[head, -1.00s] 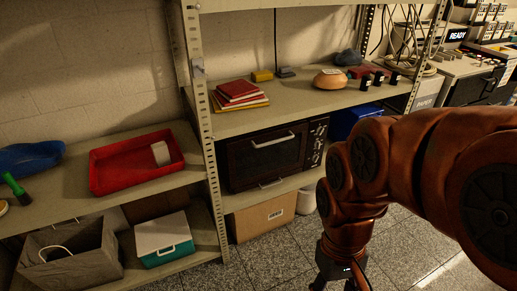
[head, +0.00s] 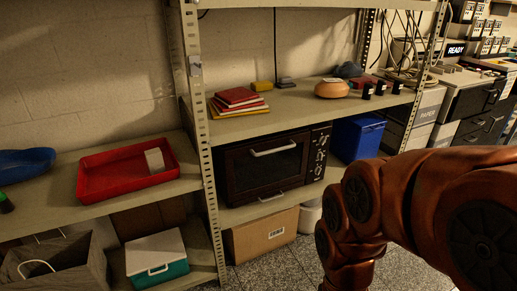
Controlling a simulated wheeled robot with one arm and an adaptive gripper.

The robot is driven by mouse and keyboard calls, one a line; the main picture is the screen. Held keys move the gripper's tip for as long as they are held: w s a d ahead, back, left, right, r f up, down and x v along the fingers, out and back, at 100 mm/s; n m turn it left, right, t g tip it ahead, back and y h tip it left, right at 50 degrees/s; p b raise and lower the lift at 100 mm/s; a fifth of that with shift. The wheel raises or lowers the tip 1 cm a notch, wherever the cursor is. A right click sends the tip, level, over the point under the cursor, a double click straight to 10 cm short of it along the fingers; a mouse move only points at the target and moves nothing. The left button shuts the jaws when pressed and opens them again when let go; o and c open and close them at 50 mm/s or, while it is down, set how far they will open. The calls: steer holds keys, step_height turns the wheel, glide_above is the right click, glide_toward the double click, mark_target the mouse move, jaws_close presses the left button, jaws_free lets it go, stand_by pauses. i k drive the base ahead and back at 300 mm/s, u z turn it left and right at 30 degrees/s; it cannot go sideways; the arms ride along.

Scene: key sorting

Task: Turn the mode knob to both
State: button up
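A black toaster oven (head: 266,163) sits on the middle shelf of the metal rack, with a silver handle across its door. Its control panel (head: 319,152) is on the right side of the front and carries several small knobs. The knobs are too small to read, so I cannot tell which is the mode knob or where it points. My arm (head: 410,205) fills the lower right of the head view, apart from the oven. My gripper is below the picture edge and out of sight.
Red books (head: 237,100) and an orange bowl-like object (head: 331,88) lie on the shelf above the oven. A blue bin (head: 358,138) stands right of it, a cardboard box (head: 262,236) below. A red tray (head: 125,171) lies left, beyond the rack post (head: 203,130).

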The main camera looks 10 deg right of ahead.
mark_target(319, 156)
steer(key=k, duration=0.5)
steer(key=z, duration=1.25)
steer(key=i, duration=1.15)
steer(key=u, duration=1.9)
